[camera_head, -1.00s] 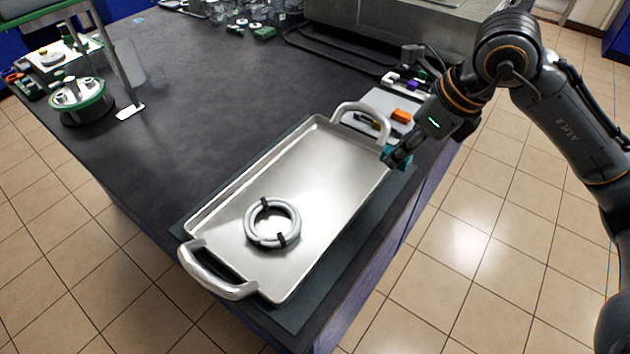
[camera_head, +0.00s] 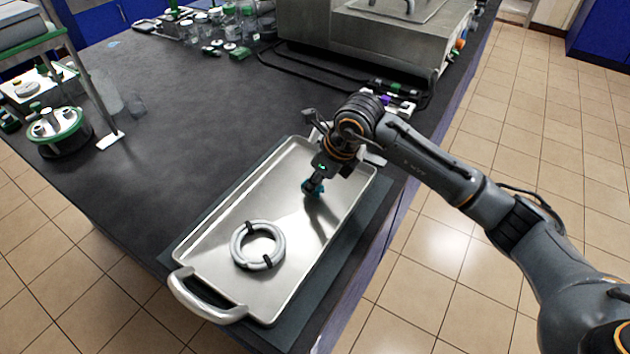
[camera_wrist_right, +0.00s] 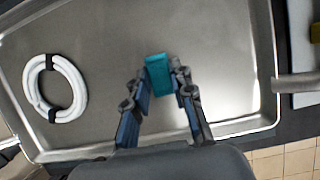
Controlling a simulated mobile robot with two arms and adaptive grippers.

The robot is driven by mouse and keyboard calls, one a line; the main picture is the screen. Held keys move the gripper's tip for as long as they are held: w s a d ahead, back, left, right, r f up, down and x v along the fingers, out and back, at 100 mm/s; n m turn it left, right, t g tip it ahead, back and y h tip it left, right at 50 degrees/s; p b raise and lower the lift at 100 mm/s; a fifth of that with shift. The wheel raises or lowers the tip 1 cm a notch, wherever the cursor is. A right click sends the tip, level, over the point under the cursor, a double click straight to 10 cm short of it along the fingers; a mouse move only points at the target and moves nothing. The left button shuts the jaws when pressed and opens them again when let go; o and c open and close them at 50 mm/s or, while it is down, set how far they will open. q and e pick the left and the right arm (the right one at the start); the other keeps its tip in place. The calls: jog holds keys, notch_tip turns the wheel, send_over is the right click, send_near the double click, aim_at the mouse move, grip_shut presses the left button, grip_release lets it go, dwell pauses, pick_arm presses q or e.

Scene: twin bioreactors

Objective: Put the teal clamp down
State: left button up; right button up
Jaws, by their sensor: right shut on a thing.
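The teal clamp (camera_head: 313,187) is between the fingertips of my right gripper (camera_head: 311,183), over the far half of the metal tray. It also shows in the right wrist view as a small teal block (camera_wrist_right: 158,74) at the tips of my right gripper (camera_wrist_right: 160,82), which is shut on it. I cannot tell whether the clamp touches the tray floor. The tray (camera_head: 215,213) lies on a dark mat on the bench. My left gripper is not in view.
A coiled white tube (camera_head: 258,246) with black ties lies in the near half of the tray, apart from the clamp. A large metal apparatus (camera_head: 365,45) stands at the back. Glassware stands behind left. The tray floor around the clamp is clear.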

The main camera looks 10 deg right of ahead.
jog(key=shift+f, duration=0.5)
jog(key=shift+f, duration=0.2)
jog(key=o, duration=0.8)
jog(key=shift+r, duration=0.1)
jog(key=shift+r, duration=0.2)
jog(key=b+v, duration=0.1)
jog(key=v, duration=1.1)
